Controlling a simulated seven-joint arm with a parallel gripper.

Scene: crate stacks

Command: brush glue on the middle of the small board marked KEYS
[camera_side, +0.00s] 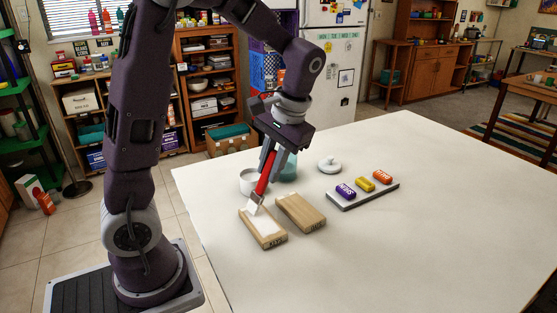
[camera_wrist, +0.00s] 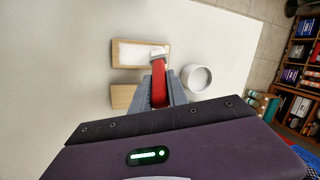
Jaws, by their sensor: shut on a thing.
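My gripper (camera_side: 268,163) is shut on the red handle of a brush (camera_side: 262,187), which slants down to the left. The brush's pale head is at the back edge of the left wooden board (camera_side: 280,241); I cannot tell whether it touches. A white patch covers most of that board's top. A second wooden board (camera_side: 302,211) lies to its right with a bare top. Both have small dark lettering on the front end, too small to read surely. In the wrist view, the brush (camera_wrist: 159,84) has its head at the right end of the white-topped board (camera_wrist: 121,45).
A white cup (camera_side: 245,181) stands behind the boards, with a teal jar (camera_side: 290,170) partly hidden by my gripper. A white lid (camera_side: 329,166) and a grey tray (camera_side: 350,203) with purple, yellow and orange blocks lie to the right. The table's front right is clear.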

